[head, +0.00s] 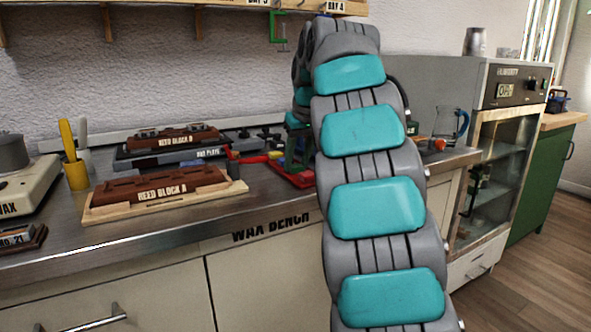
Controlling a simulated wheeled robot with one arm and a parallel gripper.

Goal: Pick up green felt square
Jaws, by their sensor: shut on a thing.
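My arm rises through the middle of the head view, bends over at the top and comes down behind itself toward the bench. My gripper's jaws are hidden behind the arm, so I cannot see what is between them. I cannot make out a green felt square. A dark green shape (298,150) shows just left of the arm, above a red tray (292,176) on the bench; I cannot tell what it is.
Reed block A (155,187) lies on a wooden board on the metal wax bench (130,235). Reed block D (172,138) is behind it. A yellow cup (76,175) and a wax heater (28,185) stand left. A glass jug (445,125) and an oven cabinet (515,90) are right.

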